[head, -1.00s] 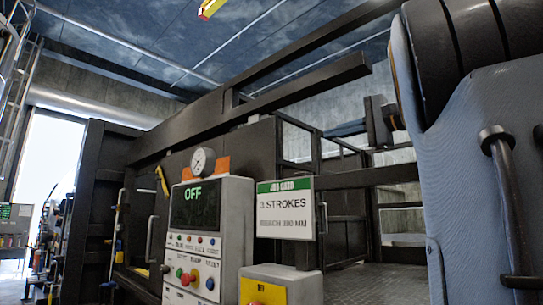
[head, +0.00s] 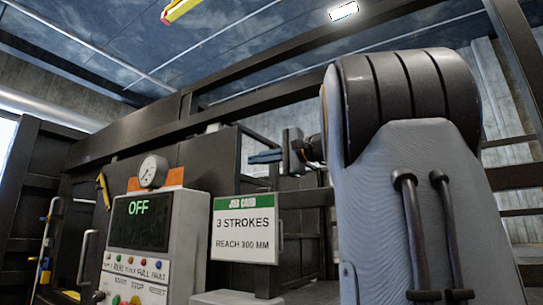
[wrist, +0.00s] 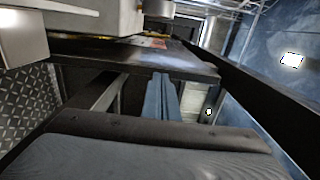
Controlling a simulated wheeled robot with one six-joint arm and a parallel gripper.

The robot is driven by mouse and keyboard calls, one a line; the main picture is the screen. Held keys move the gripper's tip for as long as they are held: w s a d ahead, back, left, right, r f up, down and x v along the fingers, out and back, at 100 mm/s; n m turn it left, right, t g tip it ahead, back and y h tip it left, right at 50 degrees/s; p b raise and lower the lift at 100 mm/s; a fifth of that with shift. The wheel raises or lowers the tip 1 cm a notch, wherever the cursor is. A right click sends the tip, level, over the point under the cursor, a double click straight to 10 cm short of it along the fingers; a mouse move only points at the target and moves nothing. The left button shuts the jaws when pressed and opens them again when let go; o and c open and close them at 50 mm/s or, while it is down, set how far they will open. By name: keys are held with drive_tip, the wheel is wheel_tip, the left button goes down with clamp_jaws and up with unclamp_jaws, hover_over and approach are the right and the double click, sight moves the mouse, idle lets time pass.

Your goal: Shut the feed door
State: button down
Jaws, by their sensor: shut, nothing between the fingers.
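A dark panel (head: 206,163) stands behind the control cabinet in the head view; it looks like the feed door, but I cannot be sure. A dark opening shows to its right, and I cannot tell how far the door stands open. My gripper (head: 252,158) is at the panel's right edge in the head view, its blue fingers pointing left. In the wrist view my gripper (wrist: 160,78) has its fingers together and empty, tips at the edge of a dark flat panel (wrist: 130,55). I cannot tell whether they touch it.
The control cabinet (head: 158,232) reads OFF and carries a gauge (head: 153,171). A job card (head: 244,229) reading 3 strokes, reach 300 mm stands right of it. A dark beam (head: 150,138) crosses above. A diamond-plate surface (wrist: 28,105) lies left in the wrist view.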

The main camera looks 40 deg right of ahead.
sight(235, 164)
drive_tip(key=shift+p+x, duration=0.6)
drive_tip(key=shift+x, duration=1.9)
drive_tip(key=shift+a, duration=0.1)
